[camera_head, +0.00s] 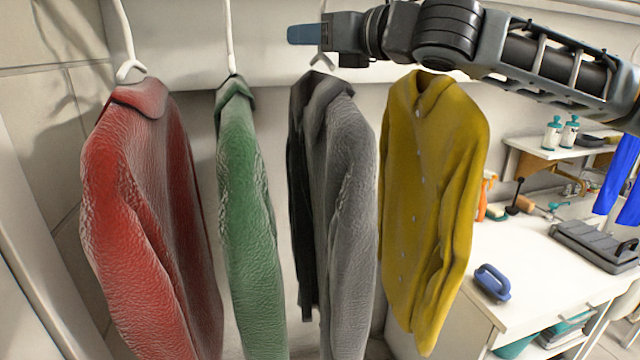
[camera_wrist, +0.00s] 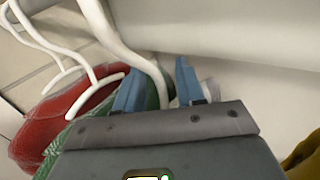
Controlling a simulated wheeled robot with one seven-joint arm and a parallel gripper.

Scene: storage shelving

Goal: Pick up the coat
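Four garments hang from white hangers in the head view: a red coat (camera_head: 130,220), a green coat (camera_head: 250,220), a grey coat (camera_head: 345,190) and a yellow one (camera_head: 425,190). My gripper (camera_head: 303,34) reaches in from the right, above the grey coat's collar. Its blue fingers point left. In the wrist view my gripper (camera_wrist: 158,88) has its two fingers apart, with a white hanger stem (camera_wrist: 140,58) running down between them. This appears to be the grey coat's hanger. The green coat (camera_wrist: 85,130) and red coat (camera_wrist: 45,130) show beyond. The stem's lower end is hidden.
A white counter (camera_head: 530,270) at right holds a blue-handled item (camera_head: 492,282) and a dark grey case (camera_head: 595,245). A small shelf (camera_head: 535,146) carries bottles. Blue cloth (camera_head: 620,180) hangs at the right edge. The coats hang close together, with a pale wall behind.

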